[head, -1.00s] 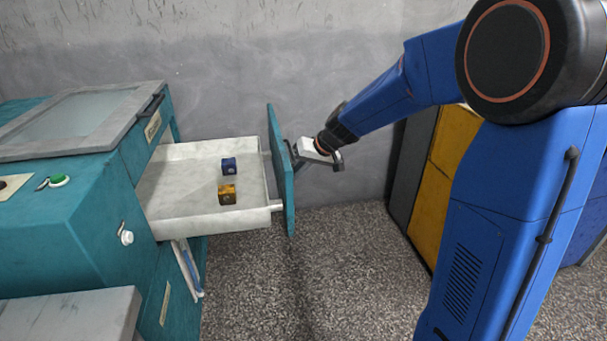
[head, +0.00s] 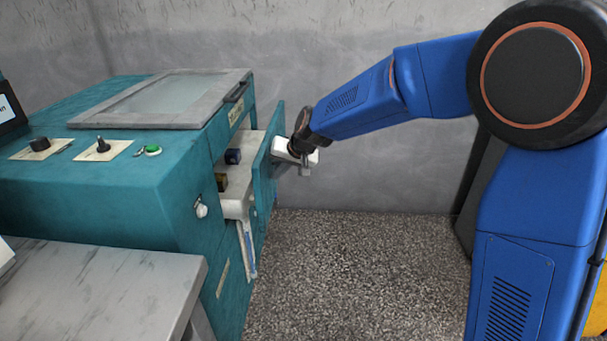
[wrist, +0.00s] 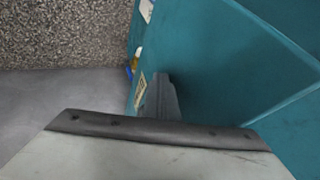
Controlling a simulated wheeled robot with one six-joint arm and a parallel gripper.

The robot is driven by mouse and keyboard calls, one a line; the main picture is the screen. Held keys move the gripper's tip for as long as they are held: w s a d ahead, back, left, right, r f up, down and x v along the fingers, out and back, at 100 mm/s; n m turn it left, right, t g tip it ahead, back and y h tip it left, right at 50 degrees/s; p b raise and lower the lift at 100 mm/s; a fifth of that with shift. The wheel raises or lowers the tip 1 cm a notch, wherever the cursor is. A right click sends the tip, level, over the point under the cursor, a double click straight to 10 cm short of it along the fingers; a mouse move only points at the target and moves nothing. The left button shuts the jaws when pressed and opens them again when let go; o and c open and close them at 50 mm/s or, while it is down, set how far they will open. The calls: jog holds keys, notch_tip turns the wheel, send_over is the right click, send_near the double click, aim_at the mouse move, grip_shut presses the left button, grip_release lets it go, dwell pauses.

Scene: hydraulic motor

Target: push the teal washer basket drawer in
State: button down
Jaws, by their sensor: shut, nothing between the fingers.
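The teal washer basket drawer (head: 265,168) is part way out of the teal washer (head: 180,190), with only a short stretch of its white tray showing. A dark blue cube (head: 233,156) and a brown-yellow cube (head: 221,182) lie in the tray. My gripper (head: 280,160) is at the outer side of the drawer's teal front, shut and empty; the front hides its fingertips in the head view. In the wrist view the gripper body (wrist: 150,150) fills the bottom, with a dark finger (wrist: 160,97) against a teal panel (wrist: 215,75). I cannot tell whether they touch.
A grey-framed lid (head: 165,98) with a dark handle is on top of the washer. A green button (head: 153,150) and knobs sit on its top. A pale marble-like table (head: 100,290) stands at front left. The speckled floor (head: 360,270) right of the drawer is clear.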

jog(key=a, duration=0.9)
jog(key=shift+w+a, duration=0.15)
jog(key=shift+a, duration=0.65)
jog(key=shift+r, duration=0.1)
